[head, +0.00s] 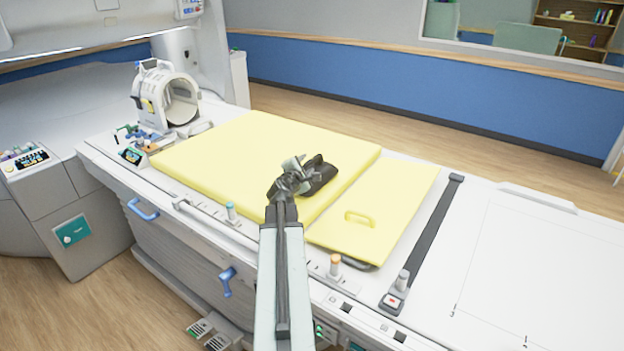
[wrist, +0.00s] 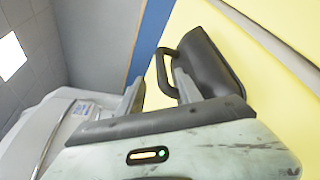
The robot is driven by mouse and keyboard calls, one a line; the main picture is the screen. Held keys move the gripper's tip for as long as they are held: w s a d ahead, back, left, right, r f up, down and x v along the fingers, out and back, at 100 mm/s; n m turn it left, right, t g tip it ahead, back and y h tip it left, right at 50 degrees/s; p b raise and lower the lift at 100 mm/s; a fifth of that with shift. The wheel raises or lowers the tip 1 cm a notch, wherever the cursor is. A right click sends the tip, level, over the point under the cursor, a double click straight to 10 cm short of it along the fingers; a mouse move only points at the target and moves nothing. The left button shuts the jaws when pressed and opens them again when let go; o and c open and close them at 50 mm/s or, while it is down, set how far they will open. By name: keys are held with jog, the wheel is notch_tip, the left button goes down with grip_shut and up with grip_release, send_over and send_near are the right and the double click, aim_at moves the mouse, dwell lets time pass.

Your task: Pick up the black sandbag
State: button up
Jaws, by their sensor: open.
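The black sandbag (head: 321,175) lies on the yellow pad (head: 215,165), near the pad's right side. In the wrist view the sandbag (wrist: 215,62) is a dark rounded body with a loop handle on its left end. My gripper (head: 300,167) is at the sandbag's left end in the head view and covers part of it. In the wrist view my gripper (wrist: 160,84) is open, its two grey fingers apart, with the handle loop showing between them. I cannot tell whether a finger touches the sandbag.
A white ring-shaped coil (head: 165,97) stands on the table beyond the pad's left end. A smaller yellow board (head: 385,215) with a handle lies right of the pad. A dark strap (head: 425,240) crosses the white table, which is clear farther right.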

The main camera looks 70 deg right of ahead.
aim_at(310, 163)
jog(key=shift+s+d+f, duration=0.1)
jog(key=shift+s+d, duration=0.05)
jog(key=shift+d, duration=0.35)
jog(key=x, duration=0.2)
jog(key=b+x, duration=0.1)
jog(key=x, duration=0.2)
jog(key=shift+s, duration=0.15)
jog(key=shift+a, duration=0.15)
grip_shut()
dwell(0.6)
